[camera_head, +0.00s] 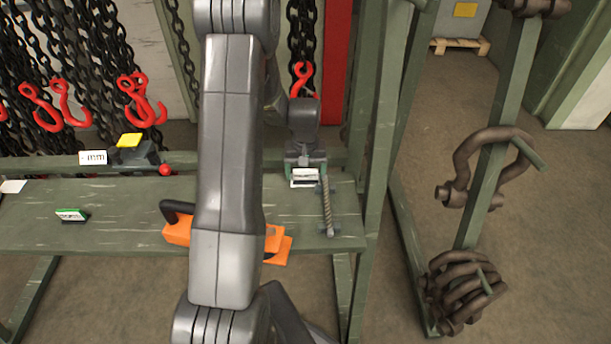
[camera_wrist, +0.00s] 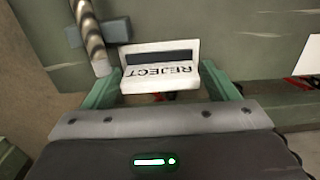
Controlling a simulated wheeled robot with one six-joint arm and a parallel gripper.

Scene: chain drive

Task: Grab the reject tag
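The reject tag is a small white piece with a dark bar and the word REJECT, upside down in the wrist view (camera_wrist: 160,68). It also shows in the head view (camera_head: 304,179), at the back right of the green bench. My gripper (camera_wrist: 160,82) has its two green fingers on either side of the tag, the left one very close to its edge. Whether both fingers touch it cannot be told. In the head view my gripper (camera_head: 304,170) points down at the tag, and the tag's underside is hidden.
A twisted rod on grey blocks (camera_head: 326,210) lies just right of the tag. An orange tool (camera_head: 275,246) is partly behind my arm. A green-and-white tag (camera_head: 71,215) and a white label (camera_head: 93,157) are at left. Chains with red hooks (camera_head: 141,100) hang behind; a post stands right.

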